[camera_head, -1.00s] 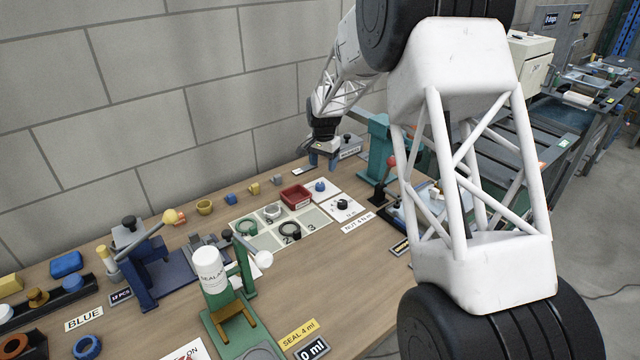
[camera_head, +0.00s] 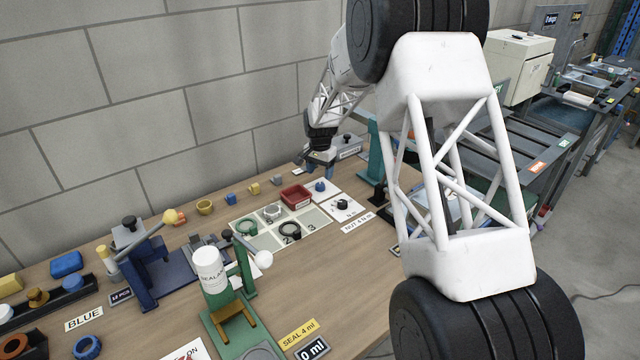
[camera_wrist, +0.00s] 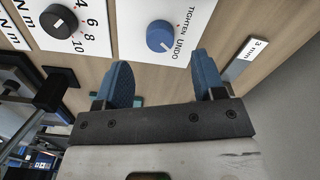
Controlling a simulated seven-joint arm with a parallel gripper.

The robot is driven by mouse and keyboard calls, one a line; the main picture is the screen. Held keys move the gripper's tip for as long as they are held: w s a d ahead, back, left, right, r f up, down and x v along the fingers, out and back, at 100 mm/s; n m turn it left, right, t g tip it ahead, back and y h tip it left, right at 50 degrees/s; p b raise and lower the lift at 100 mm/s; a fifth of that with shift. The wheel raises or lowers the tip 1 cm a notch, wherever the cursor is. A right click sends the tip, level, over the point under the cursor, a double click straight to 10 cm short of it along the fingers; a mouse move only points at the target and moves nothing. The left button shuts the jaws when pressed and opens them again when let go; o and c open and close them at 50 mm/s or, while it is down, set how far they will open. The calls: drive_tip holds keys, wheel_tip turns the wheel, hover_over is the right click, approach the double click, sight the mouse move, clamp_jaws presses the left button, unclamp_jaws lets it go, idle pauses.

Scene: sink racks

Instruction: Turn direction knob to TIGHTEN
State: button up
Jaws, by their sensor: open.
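The direction knob (camera_wrist: 160,36) is a round blue knob on a white plate marked TIGHTEN and UNDO, near the top middle of the wrist view. It also shows in the head view (camera_head: 320,186). In the head view my gripper (camera_head: 312,165) is over the back of the bench, near the plate.
A black dial (camera_wrist: 59,21) with numbers is left of the knob. A "3 mm" label block (camera_wrist: 246,56) lies to the right. A red tray (camera_head: 296,197) and marked mat (camera_head: 262,238) sit nearby. A teal stand (camera_head: 369,150) rises right of my gripper.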

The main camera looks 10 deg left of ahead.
sight(320, 185)
drive_tip(key=shift+f, duration=2.65)
drive_tip(key=c, duration=0.9)
